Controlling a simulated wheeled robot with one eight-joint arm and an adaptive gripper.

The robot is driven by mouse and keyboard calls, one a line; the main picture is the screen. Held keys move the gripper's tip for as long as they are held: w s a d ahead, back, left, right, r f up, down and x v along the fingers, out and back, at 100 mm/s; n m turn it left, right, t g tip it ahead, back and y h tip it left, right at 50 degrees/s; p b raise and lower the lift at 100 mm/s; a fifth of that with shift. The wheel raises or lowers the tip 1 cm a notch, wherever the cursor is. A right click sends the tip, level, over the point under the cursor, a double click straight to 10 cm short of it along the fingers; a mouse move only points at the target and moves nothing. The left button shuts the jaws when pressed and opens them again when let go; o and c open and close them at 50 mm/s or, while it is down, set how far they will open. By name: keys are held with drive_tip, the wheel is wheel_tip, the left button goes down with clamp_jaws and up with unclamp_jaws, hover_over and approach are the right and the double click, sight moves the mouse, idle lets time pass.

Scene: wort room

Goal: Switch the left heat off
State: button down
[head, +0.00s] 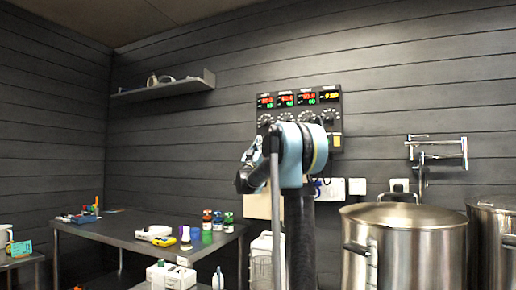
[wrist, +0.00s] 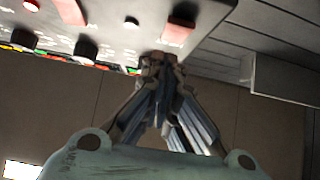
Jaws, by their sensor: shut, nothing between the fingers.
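A dark control panel (head: 330,112) is on the wall, with several lit displays in a row above round knobs. My arm hides its lower part in the head view. In the wrist view the panel (wrist: 120,40) is upside down, with a red switch (wrist: 180,30) near its end, another red switch (wrist: 70,11), and black knobs (wrist: 86,48). My gripper (wrist: 162,62) is shut and empty. Its fingertips overlap the panel by the red switch near the end, covering what lies there; I cannot tell whether they touch. The head view shows the gripper (head: 252,152) left of my blue wrist.
Large steel kettles (head: 405,245) stand at the right. A metal table (head: 130,232) with bottles and small tools is at the left. A wall shelf (head: 165,88) hangs above it, and a metal bracket (head: 437,155) is on the wall above the kettles.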

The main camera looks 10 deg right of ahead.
drive_tip(key=s+a+f, duration=0.6)
drive_tip(key=s, duration=0.2)
idle(0.5)
